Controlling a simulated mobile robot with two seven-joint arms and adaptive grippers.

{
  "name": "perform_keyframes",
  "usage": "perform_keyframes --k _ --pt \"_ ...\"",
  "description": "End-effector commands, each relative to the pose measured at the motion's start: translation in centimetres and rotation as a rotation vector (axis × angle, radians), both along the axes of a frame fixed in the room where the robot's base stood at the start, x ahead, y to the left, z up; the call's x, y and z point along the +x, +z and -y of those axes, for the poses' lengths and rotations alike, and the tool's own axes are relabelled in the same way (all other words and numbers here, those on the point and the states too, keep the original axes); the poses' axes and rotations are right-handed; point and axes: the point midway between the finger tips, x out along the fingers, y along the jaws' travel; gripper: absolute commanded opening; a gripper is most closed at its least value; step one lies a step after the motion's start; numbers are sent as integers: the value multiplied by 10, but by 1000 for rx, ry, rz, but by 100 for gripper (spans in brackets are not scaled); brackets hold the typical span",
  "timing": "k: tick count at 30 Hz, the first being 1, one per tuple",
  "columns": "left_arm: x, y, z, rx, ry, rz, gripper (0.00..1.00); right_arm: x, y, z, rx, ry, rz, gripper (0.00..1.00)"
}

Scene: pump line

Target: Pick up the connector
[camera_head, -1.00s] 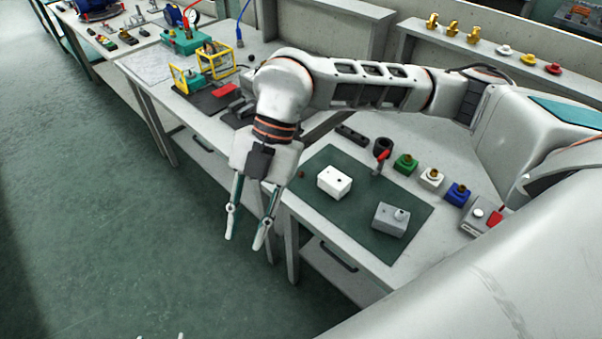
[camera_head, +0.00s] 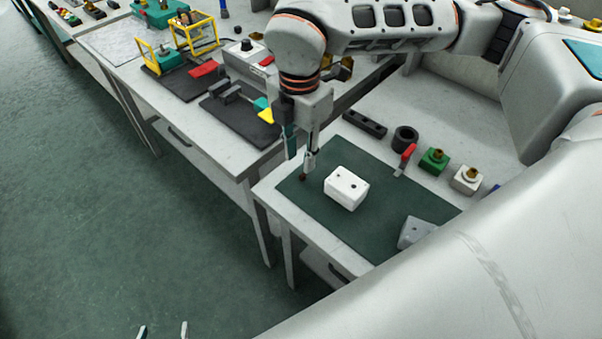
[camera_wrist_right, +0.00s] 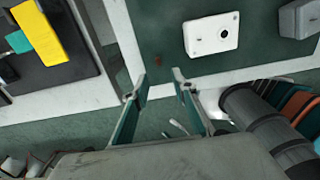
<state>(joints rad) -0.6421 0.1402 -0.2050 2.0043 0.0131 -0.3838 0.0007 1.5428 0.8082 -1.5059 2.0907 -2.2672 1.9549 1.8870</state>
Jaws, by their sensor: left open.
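My right gripper (camera_head: 300,164) points down close to this piece. In the right wrist view the right gripper (camera_wrist_right: 157,84) is open with nothing between its fingers. My left gripper (camera_head: 163,331) shows only its two separated fingertips at the bottom edge, empty, over the floor.
A white box (camera_head: 346,188) stands on the mat beside the right gripper, with a grey box (camera_head: 416,232) further right. A green block (camera_head: 433,161) and a white block (camera_head: 466,179) with brass fittings stand behind. A black fixture plate (camera_head: 243,122) is on the adjoining table.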

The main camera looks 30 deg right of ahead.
Motion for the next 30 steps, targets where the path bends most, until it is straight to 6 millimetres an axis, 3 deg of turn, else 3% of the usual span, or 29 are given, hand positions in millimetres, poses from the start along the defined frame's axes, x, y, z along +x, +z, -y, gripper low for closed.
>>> perform_keyframes --k 13,23,27,30 --pt "1 -4 -2 7 1 0 58 3 -55 5 1 1 -3 26" --pt "4 -3 -3 8 1 5 58 4 -63 5 1 2 1 26" --pt "5 -3 -3 8 0 6 58 4 -63 5 1 2 1 2" --pt "5 -3 -3 8 0 6 58 4 -63 5 1 2 0 0"
